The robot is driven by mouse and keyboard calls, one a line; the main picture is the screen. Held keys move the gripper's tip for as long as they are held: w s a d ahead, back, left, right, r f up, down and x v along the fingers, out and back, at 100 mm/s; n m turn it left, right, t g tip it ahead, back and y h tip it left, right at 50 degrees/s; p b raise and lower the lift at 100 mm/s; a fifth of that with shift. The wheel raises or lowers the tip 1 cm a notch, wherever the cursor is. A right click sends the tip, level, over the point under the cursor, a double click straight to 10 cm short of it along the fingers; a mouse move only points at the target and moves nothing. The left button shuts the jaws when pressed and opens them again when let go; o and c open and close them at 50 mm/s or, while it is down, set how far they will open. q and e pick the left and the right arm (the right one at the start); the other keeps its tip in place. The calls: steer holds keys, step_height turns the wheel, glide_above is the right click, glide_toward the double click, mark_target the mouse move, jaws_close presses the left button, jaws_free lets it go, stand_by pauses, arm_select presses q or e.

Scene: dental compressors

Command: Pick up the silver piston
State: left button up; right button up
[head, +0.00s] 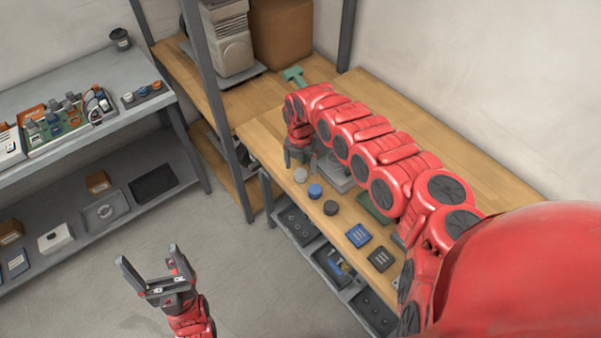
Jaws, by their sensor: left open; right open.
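The silver piston looks to be the small pale grey round part (300,175) on the wooden workbench. It is the leftmost of a short row with a blue round part (315,191) and a black round part (331,208). My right gripper (298,161) points down, open, just behind the silver part in the picture, seemingly above it; the exact height cannot be told. My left gripper (148,261) is open and empty over the floor, away from the bench.
A grey plate-like fixture (336,176) sits behind the row, partly hidden by my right arm. Blue (358,235) and dark (381,258) square pieces lie nearer. A metal post (216,95) rises left of the bench. Another shelf (60,139) stands left; floor between is clear.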

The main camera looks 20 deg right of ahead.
mark_target(301, 173)
step_height(301, 173, down, 2)
steer(key=shift+a+f, duration=0.1)
steer(key=shift+a, duration=0.05)
steer(key=shift+d+f, duration=0.2)
steer(key=shift+f, duration=0.25)
jaws_close()
